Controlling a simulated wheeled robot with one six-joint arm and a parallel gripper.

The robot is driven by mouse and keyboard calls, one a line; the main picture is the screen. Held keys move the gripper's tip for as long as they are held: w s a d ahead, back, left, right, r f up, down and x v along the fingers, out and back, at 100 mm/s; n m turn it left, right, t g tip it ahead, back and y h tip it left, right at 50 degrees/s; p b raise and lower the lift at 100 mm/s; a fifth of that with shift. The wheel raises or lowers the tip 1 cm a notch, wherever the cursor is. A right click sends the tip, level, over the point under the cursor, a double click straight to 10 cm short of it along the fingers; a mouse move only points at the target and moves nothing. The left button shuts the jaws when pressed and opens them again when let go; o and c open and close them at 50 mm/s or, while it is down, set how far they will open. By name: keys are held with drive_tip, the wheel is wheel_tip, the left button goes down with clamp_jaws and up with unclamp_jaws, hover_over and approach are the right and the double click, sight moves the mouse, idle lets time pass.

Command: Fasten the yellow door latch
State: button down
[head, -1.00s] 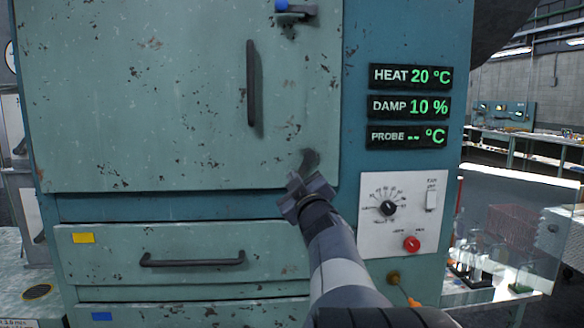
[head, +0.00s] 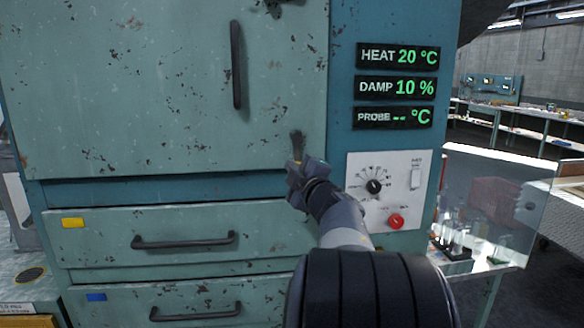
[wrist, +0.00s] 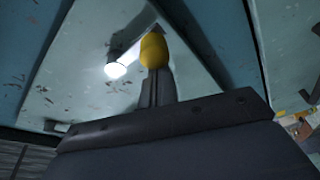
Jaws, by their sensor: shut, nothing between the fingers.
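The yellow latch shows as a dark lever (head: 297,144) at the lower right corner of the cabinet door (head: 160,90). It stands roughly upright, and its lower end is hidden by my gripper. In the wrist view its yellow tip (wrist: 153,50) is just beyond the fingers, close to them; I cannot tell whether they touch. My gripper (head: 298,168) is shut and empty, at the lower end of the lever. In the wrist view the dark fingers (wrist: 157,88) are together below the yellow tip.
A dark door handle (head: 236,65) stands out left of the latch. Drawers with handles (head: 183,240) lie below the door. A control panel (head: 388,190) with a black knob and a red button is close to the right of my arm. Glassware (head: 460,235) stands farther right.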

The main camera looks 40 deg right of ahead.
idle(0.4)
drive_tip(key=s+a, duration=0.5)
drive_tip(key=s, duration=0.2)
drive_tip(key=shift+s+a+r, duration=0.25)
drive_tip(key=shift+s+a, duration=0.05)
drive_tip(key=shift+a, duration=0.1)
drive_tip(key=shift+w, duration=0.15)
idle(0.3)
